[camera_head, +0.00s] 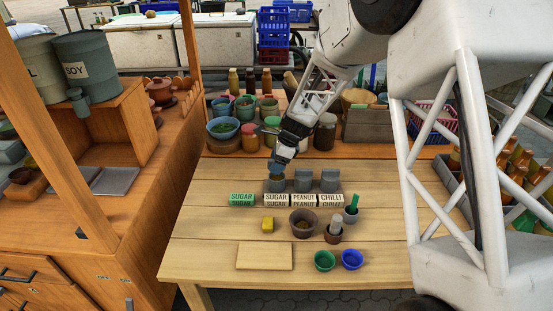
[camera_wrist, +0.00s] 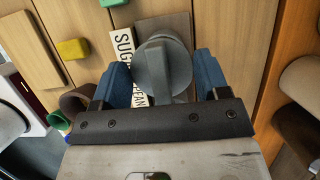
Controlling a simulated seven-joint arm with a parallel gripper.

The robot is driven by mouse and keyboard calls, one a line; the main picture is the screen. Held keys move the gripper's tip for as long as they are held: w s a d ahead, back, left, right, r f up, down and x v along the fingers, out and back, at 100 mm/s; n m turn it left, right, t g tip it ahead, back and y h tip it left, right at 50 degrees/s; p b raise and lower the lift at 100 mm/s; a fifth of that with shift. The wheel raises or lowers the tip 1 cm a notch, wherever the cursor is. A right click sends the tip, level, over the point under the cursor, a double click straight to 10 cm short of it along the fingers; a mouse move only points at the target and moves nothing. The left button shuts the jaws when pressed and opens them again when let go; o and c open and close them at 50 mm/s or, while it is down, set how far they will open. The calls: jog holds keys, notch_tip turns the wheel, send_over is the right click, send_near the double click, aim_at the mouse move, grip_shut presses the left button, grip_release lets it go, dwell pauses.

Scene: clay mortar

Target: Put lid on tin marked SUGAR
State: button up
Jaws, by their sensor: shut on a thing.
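A row of grey tins stands behind name blocks on the wooden table. The tin (camera_head: 275,186) behind the white SUGAR block (camera_head: 276,200) is at the left end. The PEANUT tin (camera_head: 303,181) and CHILLI tin (camera_head: 330,181) are to its right. My gripper (camera_head: 281,163) is low over the SUGAR tin. In the wrist view, its blue fingers (camera_wrist: 162,84) are on either side of a grey round lid (camera_wrist: 155,68) with a raised handle, and are shut on it. The lid hides what is under it; I cannot tell whether it touches the tin.
In front are a yellow block (camera_head: 268,225), a brown bowl (camera_head: 303,223), small cups, a green bowl (camera_head: 324,261) and a blue bowl (camera_head: 352,259). Jars (camera_head: 325,132) stand behind.

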jog(key=shift+f, duration=1.5)
jog(key=shift+f, duration=0.5)
dwell(0.8)
jog(key=o, duration=1)
jog(key=shift+r, duration=0.1)
jog(key=shift+r, duration=3.4)
jog(key=shift+r, duration=2.5)
